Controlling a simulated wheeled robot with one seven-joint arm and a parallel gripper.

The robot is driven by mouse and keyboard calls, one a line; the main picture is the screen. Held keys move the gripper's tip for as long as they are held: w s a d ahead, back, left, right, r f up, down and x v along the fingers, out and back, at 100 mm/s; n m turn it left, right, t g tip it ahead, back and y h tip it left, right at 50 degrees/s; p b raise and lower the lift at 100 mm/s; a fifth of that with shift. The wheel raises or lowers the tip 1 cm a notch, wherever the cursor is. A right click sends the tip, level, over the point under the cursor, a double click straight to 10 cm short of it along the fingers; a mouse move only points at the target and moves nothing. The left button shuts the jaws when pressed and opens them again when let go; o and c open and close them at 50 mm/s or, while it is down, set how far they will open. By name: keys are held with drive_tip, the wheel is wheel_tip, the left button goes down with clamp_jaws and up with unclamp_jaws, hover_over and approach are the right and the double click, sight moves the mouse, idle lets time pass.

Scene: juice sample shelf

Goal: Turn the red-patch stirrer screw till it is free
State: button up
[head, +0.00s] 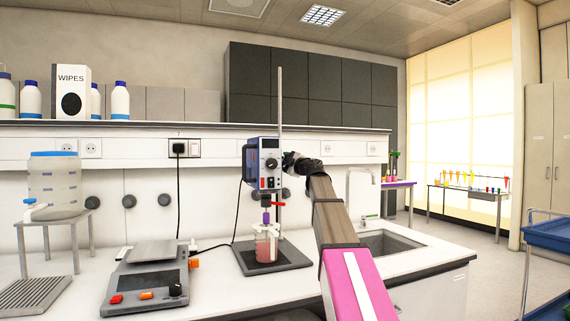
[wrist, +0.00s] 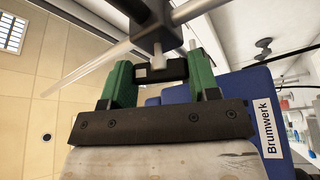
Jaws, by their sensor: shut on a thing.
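The stirrer (head: 264,165) is a blue-grey box with a dial, mounted on an upright rod (head: 280,100) above a beaker of pink liquid (head: 266,243). My gripper (head: 290,162) reaches the stirrer's right side, near the rod. In the wrist view my gripper (wrist: 158,82) has green fingers shut on a black screw handle (wrist: 166,70), one finger at each end. The screw's pale shank (wrist: 189,62) runs toward a dark clamp block (wrist: 152,30) holding the rods. I see no red patch on the visible side of the handle. The blue stirrer housing (wrist: 232,95) is close behind the fingers.
A balance (head: 146,279) stands left of the stirrer base (head: 290,258). A water container (head: 56,185) is on a stand at the far left. A sink (head: 388,243) lies to the right. A cable hangs behind the stirrer.

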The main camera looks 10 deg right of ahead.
drive_tip(key=n+g, duration=0.1)
drive_tip(key=n, duration=0.3)
drive_tip(key=shift+n+g, duration=0.4)
idle(0.4)
drive_tip(key=o, duration=0.9)
drive_tip(key=shift+s, duration=0.1)
drive_tip(key=v, duration=1)
drive_tip(key=shift+s+d+r, duration=0.15)
drive_tip(key=shift+s+r, duration=0.05)
drive_tip(key=shift+s, duration=0.1)
